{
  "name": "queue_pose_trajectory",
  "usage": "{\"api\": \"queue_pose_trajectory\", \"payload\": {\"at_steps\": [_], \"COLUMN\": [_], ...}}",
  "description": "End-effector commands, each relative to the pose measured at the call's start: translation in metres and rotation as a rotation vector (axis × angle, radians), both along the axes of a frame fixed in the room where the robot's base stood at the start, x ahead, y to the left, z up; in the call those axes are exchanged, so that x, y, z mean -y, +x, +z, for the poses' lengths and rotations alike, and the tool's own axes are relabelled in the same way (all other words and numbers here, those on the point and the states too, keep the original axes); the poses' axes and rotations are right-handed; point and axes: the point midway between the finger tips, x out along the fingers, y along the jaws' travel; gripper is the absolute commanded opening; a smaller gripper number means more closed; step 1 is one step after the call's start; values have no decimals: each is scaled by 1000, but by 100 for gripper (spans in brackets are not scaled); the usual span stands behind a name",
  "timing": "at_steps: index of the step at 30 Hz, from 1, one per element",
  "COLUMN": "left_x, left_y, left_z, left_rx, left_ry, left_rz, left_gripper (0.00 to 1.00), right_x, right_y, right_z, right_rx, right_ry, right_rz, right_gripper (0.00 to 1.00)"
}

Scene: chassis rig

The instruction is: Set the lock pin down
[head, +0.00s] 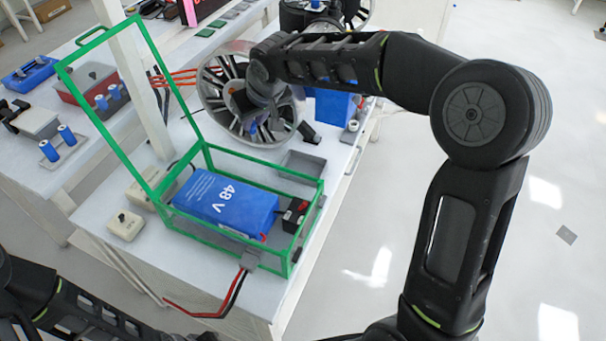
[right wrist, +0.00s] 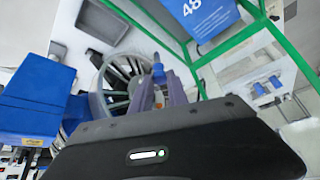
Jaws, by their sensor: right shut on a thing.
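My right gripper (head: 266,122) hangs over the white bench, in front of the spoked wheel. In the right wrist view its fingers (right wrist: 160,92) are shut on the lock pin, a small piece with a blue top (right wrist: 158,72). The pin is hard to make out in the head view, against the wheel. A shallow grey tray (head: 303,164) lies on the bench behind the green frame; it also shows in the right wrist view (right wrist: 101,23), apart from the fingers. My left arm shows at the lower left, but its gripper is out of view.
The open green frame (head: 180,222) holds a blue 48 V battery (head: 226,202) and a small black part (head: 295,214). The spoked wheel (head: 218,90) stands behind, with a blue block (head: 333,108) to its right. Red and black cables hang at the front.

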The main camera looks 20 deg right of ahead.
Motion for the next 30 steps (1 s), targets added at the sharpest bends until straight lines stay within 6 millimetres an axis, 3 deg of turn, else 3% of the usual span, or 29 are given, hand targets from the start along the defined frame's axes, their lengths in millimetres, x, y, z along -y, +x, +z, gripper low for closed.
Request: {"api": "queue_pose_trajectory", "payload": {"at_steps": [1,6,12,18,30], "left_x": [0,1,2,2,2], "left_y": [0,2,4,4,5], "left_z": [-9,-22,-36,-39,-38], "left_rx": [1,6,11,14,14], "left_ry": [-1,-5,-8,-9,-9], "left_rz": [-1,-2,-4,-4,-4], "left_gripper": [36,36,36,36,36], "right_x": [19,67,111,127,129], "right_y": [5,14,17,15,14], "right_z": [0,20,52,71,74], "right_rx": [5,5,5,2,0], "right_ry": [2,3,2,-1,-1], "right_rz": [25,210,479,599,620], "right_gripper": [0,0,0,0,0]}}
